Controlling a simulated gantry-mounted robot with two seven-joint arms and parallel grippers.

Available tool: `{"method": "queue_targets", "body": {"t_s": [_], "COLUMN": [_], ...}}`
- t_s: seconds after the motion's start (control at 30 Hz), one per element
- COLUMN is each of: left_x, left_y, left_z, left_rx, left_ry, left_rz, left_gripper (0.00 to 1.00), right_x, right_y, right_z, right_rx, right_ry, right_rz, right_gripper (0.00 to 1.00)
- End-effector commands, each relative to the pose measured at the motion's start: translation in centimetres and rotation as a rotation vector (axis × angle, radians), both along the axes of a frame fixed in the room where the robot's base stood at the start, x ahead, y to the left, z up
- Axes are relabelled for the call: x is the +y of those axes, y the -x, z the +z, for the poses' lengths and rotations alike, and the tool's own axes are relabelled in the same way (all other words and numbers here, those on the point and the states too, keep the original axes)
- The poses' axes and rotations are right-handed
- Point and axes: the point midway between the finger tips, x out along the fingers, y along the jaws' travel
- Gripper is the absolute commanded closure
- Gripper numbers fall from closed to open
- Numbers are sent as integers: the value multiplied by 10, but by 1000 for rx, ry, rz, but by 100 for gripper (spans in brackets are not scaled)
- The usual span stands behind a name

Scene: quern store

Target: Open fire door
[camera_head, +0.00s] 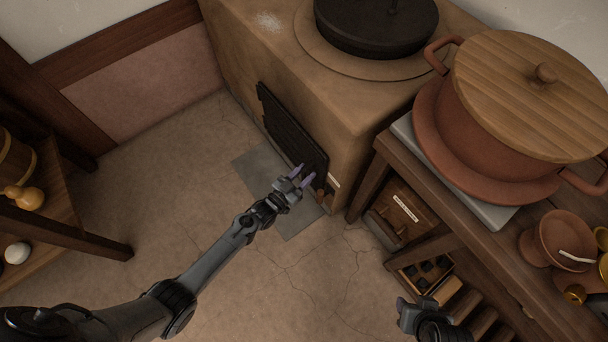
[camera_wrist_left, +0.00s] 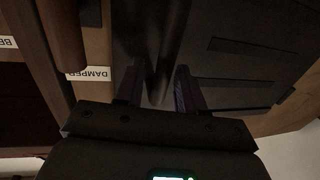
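The fire door (camera_head: 290,130) is a black slatted panel low on the front of the brown stove, and it looks closed. My left gripper (camera_head: 304,172) is at the door's lower right end, its two purple fingers apart. In the left wrist view, the dark door face (camera_wrist_left: 245,65) fills the right side. A dark upright bar, perhaps the door's handle, (camera_wrist_left: 168,50) shows between the open fingers (camera_wrist_left: 158,86); I cannot tell whether they touch it. My right gripper (camera_head: 415,312) is at the bottom edge, partly cut off, away from the door.
The stove (camera_head: 350,110) carries a black lidded pot (camera_head: 375,25). A label reading DAMPER (camera_wrist_left: 88,73) is left of the fingers. A wooden table (camera_head: 480,255) with a large clay pot (camera_head: 480,130) stands right. A grey floor plate (camera_head: 255,175) lies before the door; floor left is clear.

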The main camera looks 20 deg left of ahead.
Motion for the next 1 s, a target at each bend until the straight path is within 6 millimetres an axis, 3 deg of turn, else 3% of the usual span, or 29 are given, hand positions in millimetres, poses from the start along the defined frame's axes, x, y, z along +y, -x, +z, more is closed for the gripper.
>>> {"method": "queue_targets", "body": {"t_s": [0.27, 0.5, 0.83, 1.0], "left_x": [0, 0, 1, 10], "left_y": [-1, 0, 1, 19], "left_z": [0, 0, 1, 3], "left_rx": [0, 0, 0, 2], "left_ry": [0, 0, 0, 0], "left_rz": [0, 0, 1, 12], "left_gripper": [63, 100, 100, 100], "right_x": [0, -2, -2, -2], "right_y": [0, 0, 0, 1], "right_z": [0, 0, 1, 12], "right_rx": [0, 0, 0, 1], "right_ry": [1, 9, 9, 7], "right_rz": [1, 6, 6, 4], "right_gripper": [57, 57, 57, 57]}}
